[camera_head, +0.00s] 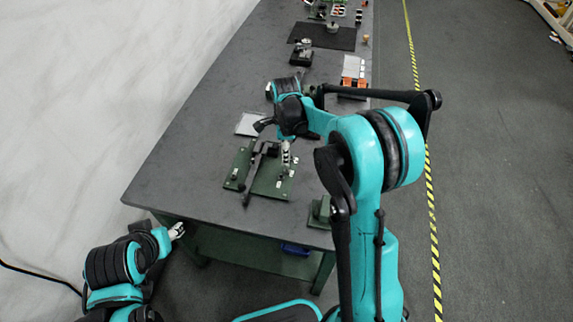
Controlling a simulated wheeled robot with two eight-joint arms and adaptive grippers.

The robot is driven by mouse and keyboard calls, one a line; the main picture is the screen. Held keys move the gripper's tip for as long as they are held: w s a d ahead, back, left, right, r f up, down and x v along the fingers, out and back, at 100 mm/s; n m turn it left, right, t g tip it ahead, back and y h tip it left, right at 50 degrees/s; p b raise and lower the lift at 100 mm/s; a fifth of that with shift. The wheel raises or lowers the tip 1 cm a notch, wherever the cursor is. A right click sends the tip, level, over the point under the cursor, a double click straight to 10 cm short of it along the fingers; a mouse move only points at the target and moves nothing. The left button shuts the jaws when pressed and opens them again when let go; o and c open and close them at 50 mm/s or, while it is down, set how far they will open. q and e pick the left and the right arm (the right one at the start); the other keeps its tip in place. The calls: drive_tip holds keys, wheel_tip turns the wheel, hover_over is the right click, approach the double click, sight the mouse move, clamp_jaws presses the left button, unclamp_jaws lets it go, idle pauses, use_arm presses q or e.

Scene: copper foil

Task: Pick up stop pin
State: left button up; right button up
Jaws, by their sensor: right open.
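I cannot single out the stop pin with certainty; the small parts are too tiny to tell apart. A green fixture plate (268,188) with a dark lever bar (252,178) across it lies near the front of the table. My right gripper (287,162) is open and points down over the right side of this plate, near small pale metal parts; whether it touches them cannot be told. My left gripper (178,231) is beside the table's front left corner, away from the fixture; its jaws are too small to judge.
The grey table (205,130) has bare room on its left side. A green block (319,211) stands at the front right edge. A pale flat square (248,123), a dark device (301,54), an orange-white box (353,72) and a black mat (322,37) lie farther back.

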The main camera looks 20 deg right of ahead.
sight(287, 168)
drive_tip(key=shift+w+f, duration=0.15)
drive_tip(key=shift+f, duration=0.25)
drive_tip(key=shift+f+b, duration=0.35)
drive_tip(key=shift+f, duration=0.6)
drive_tip(key=f, duration=0.2)
drive_tip(key=f+b, duration=0.2)
drive_tip(key=f, duration=0.1)
drive_tip(key=shift+d+f, duration=0.3)
drive_tip(key=shift+f, duration=0.05)
drive_tip(key=shift+r, duration=0.1)
clamp_jaws()
